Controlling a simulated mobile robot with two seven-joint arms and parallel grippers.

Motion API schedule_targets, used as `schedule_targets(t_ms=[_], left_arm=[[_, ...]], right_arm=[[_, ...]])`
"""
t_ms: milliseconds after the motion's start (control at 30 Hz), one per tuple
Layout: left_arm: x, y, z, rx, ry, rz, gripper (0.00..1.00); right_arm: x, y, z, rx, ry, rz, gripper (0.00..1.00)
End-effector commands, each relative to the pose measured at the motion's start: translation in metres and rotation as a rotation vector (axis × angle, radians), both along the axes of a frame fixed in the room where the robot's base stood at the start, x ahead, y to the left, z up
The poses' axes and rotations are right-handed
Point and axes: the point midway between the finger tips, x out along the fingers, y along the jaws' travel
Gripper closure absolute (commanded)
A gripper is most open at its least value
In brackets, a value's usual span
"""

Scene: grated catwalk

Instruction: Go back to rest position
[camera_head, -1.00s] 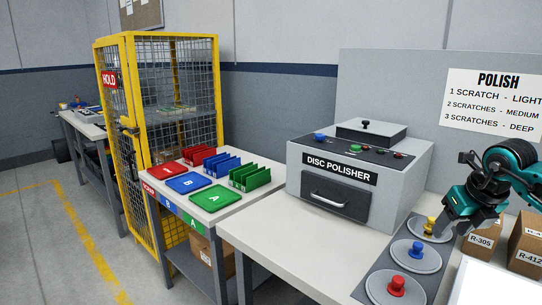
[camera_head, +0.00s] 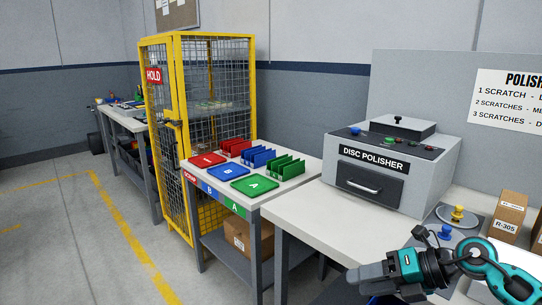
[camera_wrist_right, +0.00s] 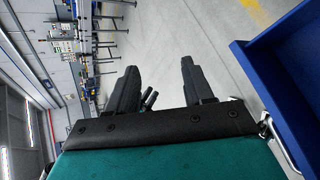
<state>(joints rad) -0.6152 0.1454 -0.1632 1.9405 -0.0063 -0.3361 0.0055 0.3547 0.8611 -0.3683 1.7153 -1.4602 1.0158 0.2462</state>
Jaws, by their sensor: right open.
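My right gripper (camera_head: 368,278) is at the lower right of the head view, in front of the front edge of the polisher table (camera_head: 300,222). Its fingers point left. In the right wrist view my right gripper (camera_wrist_right: 158,82) has its two dark fingers apart, with nothing between them and grey floor beyond. My left gripper is in neither view.
The disc polisher (camera_head: 390,165) stands on the table, with a yellow-knobbed disc (camera_head: 457,215) and a blue-knobbed disc (camera_head: 444,232) to its right. Cartons (camera_head: 508,215) stand at the right. A table of coloured trays (camera_head: 254,184) and the yellow cage (camera_head: 200,120) are left. Floor at left is clear.

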Motion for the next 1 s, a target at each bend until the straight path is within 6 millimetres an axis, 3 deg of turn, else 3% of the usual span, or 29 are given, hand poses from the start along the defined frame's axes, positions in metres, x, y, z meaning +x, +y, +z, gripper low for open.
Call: schedule_targets(t_ms=[33, 100, 167, 267, 367, 400, 600, 700, 833, 1000], left_arm=[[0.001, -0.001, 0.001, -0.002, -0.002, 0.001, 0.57], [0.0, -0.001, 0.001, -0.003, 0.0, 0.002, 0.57], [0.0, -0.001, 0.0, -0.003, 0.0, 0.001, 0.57], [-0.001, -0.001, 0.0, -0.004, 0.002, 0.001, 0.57], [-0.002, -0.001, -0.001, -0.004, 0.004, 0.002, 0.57], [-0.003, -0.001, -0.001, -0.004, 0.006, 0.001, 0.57], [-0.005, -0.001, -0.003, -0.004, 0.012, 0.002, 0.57], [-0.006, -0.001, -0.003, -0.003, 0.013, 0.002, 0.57], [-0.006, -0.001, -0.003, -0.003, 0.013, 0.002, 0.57], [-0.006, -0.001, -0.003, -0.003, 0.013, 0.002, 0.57]], right_arm=[[-0.011, 0.033, -0.005, 0.187, 0.028, -0.025, 0.49], [-0.02, 0.06, -0.002, 0.437, 0.069, -0.111, 0.49], [-0.024, 0.072, -0.001, 0.638, 0.121, -0.217, 0.49], [-0.029, 0.073, -0.012, 0.935, 0.244, -0.456, 0.49], [-0.041, 0.059, -0.045, 1.17, 0.413, -0.755, 0.49], [-0.049, 0.052, -0.065, 1.243, 0.494, -0.887, 0.49], [-0.12, 0.036, -0.164, 1.42, 0.898, -1.462, 0.49], [-0.151, 0.039, -0.191, 1.429, 1.035, -1.622, 0.49], [-0.172, 0.043, -0.207, 1.428, 1.129, -1.72, 0.49], [-0.176, 0.044, -0.21, 1.426, 1.148, -1.738, 0.49]])
